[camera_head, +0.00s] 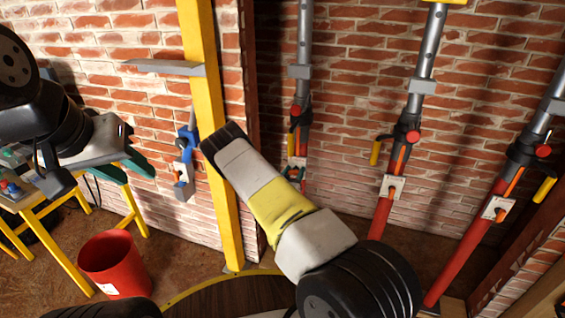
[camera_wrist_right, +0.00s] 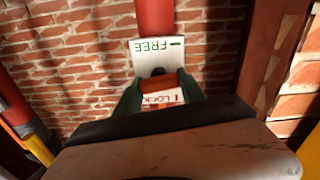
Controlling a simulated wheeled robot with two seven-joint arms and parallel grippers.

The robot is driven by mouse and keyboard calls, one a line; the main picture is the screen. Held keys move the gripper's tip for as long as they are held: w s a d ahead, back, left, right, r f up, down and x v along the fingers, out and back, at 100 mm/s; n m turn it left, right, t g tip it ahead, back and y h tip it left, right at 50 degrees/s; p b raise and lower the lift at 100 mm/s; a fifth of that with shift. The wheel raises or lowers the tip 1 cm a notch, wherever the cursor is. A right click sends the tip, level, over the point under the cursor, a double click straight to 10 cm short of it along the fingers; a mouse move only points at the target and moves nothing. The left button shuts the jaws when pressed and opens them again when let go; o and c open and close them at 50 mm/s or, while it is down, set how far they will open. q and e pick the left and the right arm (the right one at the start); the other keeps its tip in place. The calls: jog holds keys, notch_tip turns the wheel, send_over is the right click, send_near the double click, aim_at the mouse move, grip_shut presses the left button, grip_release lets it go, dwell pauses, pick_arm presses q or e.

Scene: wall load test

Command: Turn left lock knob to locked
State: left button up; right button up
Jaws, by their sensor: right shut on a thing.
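The left lock is a white plate (camera_wrist_right: 150,60) on the leftmost of several props (camera_head: 304,40) against the brick wall. In the right wrist view the word FREE appears upside down, and LOCK shows partly beyond the knob. My right gripper (camera_wrist_right: 160,92) has its green fingers shut on the orange-red lock knob (camera_wrist_right: 158,84). The knob's pointing direction cannot be told. In the head view my right forearm hides most of the hand, with fingertips (camera_head: 293,173) just showing at the plate. My left gripper (camera_head: 124,166) is open and empty at the left, away from the props.
Two more props stand to the right, with lock plates (camera_head: 392,186) and yellow handles (camera_head: 376,152). A yellow upright post (camera_head: 205,70) stands left of the left prop. A red bucket (camera_head: 114,262) and a yellow-legged table (camera_head: 50,208) are at the lower left.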

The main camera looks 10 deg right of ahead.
jog(key=n, duration=0.4)
jog(key=shift+a+n, duration=0.15)
jog(key=shift+n, duration=0.15)
jog(key=n, duration=0.3)
jog(key=shift+f+n, duration=0.1)
jog(key=shift+n, duration=0.2)
jog(key=n, duration=0.4)
jog(key=shift+f, duration=0.1)
jog(key=shift+f+n, duration=0.1)
jog(key=shift+n, duration=1.9)
jog(key=o, duration=1.4)
jog(key=shift+c, duration=0.2)
jog(key=shift+a, duration=0.1)
